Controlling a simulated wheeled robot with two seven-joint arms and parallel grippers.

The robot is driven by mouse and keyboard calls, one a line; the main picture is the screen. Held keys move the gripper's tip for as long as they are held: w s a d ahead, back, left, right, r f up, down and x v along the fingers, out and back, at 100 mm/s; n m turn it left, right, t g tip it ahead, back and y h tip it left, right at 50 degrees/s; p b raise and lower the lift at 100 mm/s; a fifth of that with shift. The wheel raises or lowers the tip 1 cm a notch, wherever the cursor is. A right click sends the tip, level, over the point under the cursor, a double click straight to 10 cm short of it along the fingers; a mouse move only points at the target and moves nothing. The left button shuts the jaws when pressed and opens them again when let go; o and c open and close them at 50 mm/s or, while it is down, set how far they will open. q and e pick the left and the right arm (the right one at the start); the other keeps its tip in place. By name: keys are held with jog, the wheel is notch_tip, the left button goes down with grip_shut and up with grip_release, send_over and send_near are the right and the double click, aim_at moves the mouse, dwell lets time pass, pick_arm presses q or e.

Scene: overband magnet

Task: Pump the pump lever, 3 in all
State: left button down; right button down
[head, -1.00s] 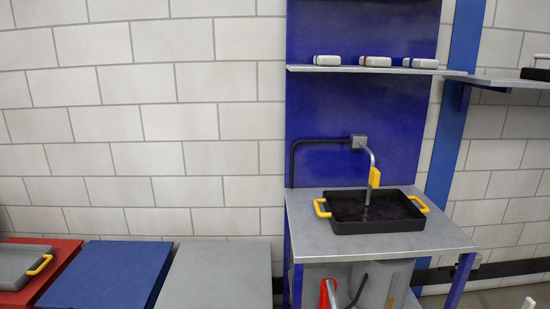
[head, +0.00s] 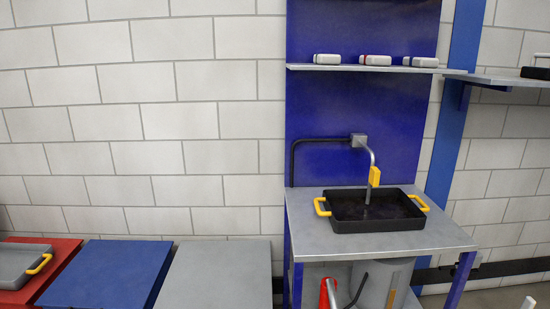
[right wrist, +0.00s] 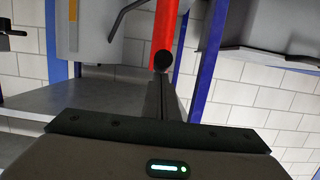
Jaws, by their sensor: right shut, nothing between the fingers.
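What looks like the pump stands under the steel bench: a red upright piece (head: 324,294) beside a thin grey bar (head: 333,291), cut off by the lower edge of the head view. In the right wrist view the red cylinder (right wrist: 165,28) is at the top centre, with a round black end (right wrist: 162,62) just below it. I cannot tell for sure which part is the lever. My right gripper (right wrist: 167,88) is shut and empty, its fingers pointing at that black end. I cannot tell whether they touch. My left gripper is out of view.
A grey tank (head: 378,286) stands right of the red piece, with a black hose beside it. Above, the bench (head: 440,237) holds a black tray (head: 374,225) with yellow handles under a bent spout (head: 371,157). A blue post (right wrist: 209,62) stands close on the right.

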notch_tip(320, 180, up, 8)
jog(key=p, duration=0.7)
jog(key=shift+f, duration=0.25)
dwell(0.7)
jog(key=shift+r+p, duration=0.1)
jog(key=shift+p, duration=0.2)
jog(key=shift+w+r+p, duration=0.15)
jog(key=shift+r+p, duration=0.35)
jog(key=shift+p, duration=0.1)
jog(key=p+v, duration=0.4)
jog(key=v, duration=0.3)
dwell(0.7)
jog(key=shift+f, duration=0.1)
dwell(0.4)
